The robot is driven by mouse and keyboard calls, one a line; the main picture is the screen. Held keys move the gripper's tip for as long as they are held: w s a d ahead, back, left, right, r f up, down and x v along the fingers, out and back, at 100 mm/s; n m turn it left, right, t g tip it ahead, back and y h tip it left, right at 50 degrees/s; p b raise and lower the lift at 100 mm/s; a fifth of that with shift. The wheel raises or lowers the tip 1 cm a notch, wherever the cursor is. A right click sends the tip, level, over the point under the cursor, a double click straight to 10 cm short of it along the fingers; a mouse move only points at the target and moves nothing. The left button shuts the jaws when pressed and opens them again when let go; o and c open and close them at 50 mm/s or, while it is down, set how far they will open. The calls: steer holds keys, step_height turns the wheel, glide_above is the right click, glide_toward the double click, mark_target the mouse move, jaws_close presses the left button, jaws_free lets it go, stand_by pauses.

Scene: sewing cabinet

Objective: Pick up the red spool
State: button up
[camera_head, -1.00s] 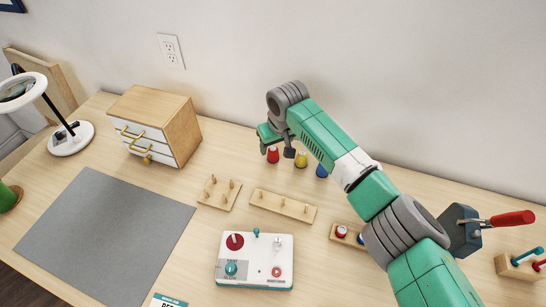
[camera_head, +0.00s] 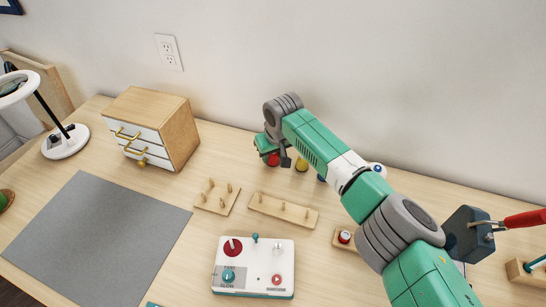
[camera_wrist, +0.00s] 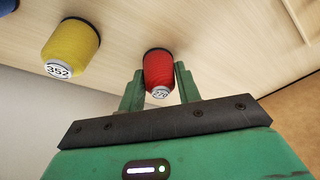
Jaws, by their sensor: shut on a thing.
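The red spool (camera_wrist: 158,70) is between the two fingers of my gripper (camera_wrist: 160,85) in the wrist view. The gripper is shut on it. A dark base shows at the spool's far end against the wood surface, and I cannot tell whether it is lifted. In the head view the red spool (camera_head: 272,159) shows partly below my gripper (camera_head: 274,150), near the wall. The yellow spool (camera_head: 301,164) stands just to its right, and shows in the wrist view (camera_wrist: 70,47) marked 352.
A blue spool is mostly hidden behind my arm. Wooden peg boards (camera_head: 217,197) (camera_head: 283,210) and a control box (camera_head: 253,267) lie in front. A small drawer cabinet (camera_head: 153,127) stands to the left. The grey mat (camera_head: 97,240) is clear.

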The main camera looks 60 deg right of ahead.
steer(key=shift+r, duration=0.1)
step_height(320, 180, up, 10)
steer(key=p, duration=0.4)
